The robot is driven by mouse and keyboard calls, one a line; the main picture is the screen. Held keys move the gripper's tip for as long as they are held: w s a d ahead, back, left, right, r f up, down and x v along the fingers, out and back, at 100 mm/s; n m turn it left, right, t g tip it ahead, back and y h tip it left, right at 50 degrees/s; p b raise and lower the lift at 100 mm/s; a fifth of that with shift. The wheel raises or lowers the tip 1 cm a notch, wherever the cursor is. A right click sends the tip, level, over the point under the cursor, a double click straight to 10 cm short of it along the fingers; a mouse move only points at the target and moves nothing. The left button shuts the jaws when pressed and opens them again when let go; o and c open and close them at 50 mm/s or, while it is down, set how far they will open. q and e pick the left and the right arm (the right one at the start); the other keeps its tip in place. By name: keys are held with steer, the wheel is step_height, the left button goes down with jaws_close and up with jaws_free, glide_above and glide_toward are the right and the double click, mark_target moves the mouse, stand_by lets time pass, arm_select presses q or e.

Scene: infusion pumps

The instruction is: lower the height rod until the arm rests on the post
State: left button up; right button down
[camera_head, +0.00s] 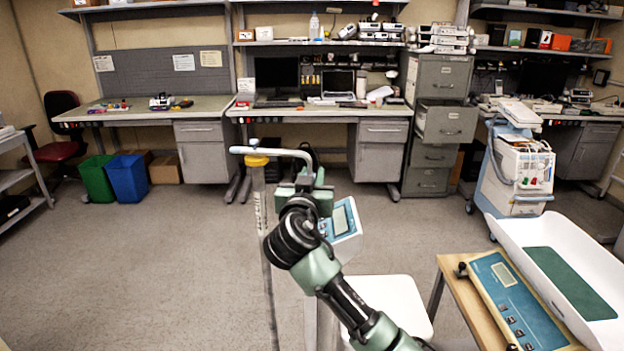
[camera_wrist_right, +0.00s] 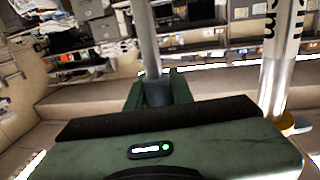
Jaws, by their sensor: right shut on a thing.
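The height rod (camera_head: 260,205) stands upright left of my right arm, with printed markings along it. A yellow collar (camera_head: 257,160) is near its top. The pale horizontal arm (camera_head: 275,152) runs right from above the collar and bends down into my right gripper (camera_head: 310,180). That gripper is shut on the arm's bent end, which also shows as a grey bar in the right wrist view (camera_wrist_right: 149,45). The marked rod stands beside it there (camera_wrist_right: 280,60). Whether the arm touches the collar is unclear. My left gripper is out of view.
A blue display unit (camera_head: 342,220) is just right of my right gripper. A white platform (camera_head: 405,300) lies below. A wooden table (camera_head: 450,275) with a baby scale (camera_head: 545,235) stands at right. The floor at left is clear.

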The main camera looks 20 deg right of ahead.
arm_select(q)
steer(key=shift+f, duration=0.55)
arm_select(e)
steer(key=shift+f, duration=0.7)
steer(key=c, duration=1.2)
jaws_free()
steer(key=shift+c, duration=0.2)
steer(key=shift+r, duration=0.1)
arm_select(q)
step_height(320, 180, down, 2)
steer(key=b, duration=0.3)
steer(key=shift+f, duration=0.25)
arm_select(e)
steer(key=v, duration=0.7)
steer(key=shift+s+a, duration=0.2)
steer(key=shift+s, duration=0.15)
